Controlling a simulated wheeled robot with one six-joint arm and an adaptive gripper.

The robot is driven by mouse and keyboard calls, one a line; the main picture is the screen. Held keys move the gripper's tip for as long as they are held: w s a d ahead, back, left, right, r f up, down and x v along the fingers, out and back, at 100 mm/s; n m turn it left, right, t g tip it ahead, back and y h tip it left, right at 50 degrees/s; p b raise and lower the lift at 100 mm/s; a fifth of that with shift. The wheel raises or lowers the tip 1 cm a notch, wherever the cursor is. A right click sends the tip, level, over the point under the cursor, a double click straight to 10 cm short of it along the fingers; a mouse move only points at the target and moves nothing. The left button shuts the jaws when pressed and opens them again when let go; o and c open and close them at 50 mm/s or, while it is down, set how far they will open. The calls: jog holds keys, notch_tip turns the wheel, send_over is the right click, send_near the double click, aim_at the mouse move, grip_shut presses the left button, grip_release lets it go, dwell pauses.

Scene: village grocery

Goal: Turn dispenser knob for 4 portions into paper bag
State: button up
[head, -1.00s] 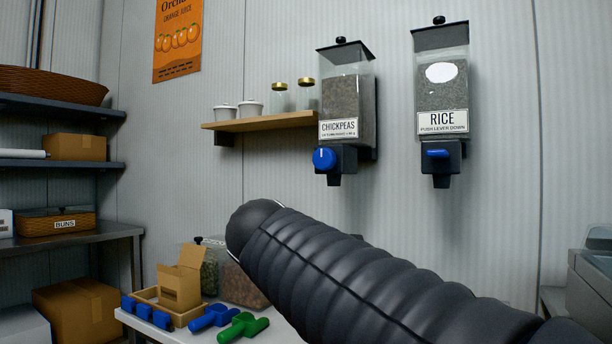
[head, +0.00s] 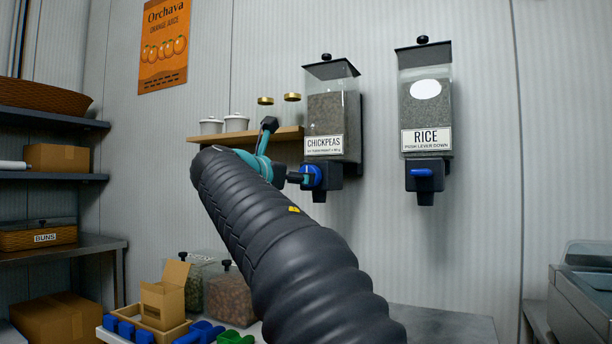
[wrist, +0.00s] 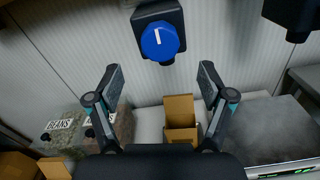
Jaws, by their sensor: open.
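The chickpeas dispenser (head: 332,110) hangs on the wall, with a blue round knob (head: 312,177) on its lower front. In the wrist view the knob (wrist: 160,41) faces me, its white mark nearly upright. My gripper (head: 286,150) is open and empty in front of the knob. In the wrist view my gripper (wrist: 160,75) has its fingers spread wide, with the knob beyond and above the tips; I see no contact there. An open brown paper bag (head: 163,303) stands below in a wooden tray (head: 172,333). The bag (wrist: 180,112) also shows in the wrist view.
The rice dispenser (head: 426,110) with a blue lever hangs to the right. A wooden shelf (head: 240,136) with jars and white pots is left of the chickpeas dispenser. Clear bins (head: 230,296) and blue and green scoops are by the bag.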

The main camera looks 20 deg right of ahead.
jog(key=p+x, duration=0.1)
jog(key=x, duration=0.6)
jog(key=shift+w+d, duration=0.2)
jog(key=shift+d, duration=0.15)
jog(key=c, duration=1.2)
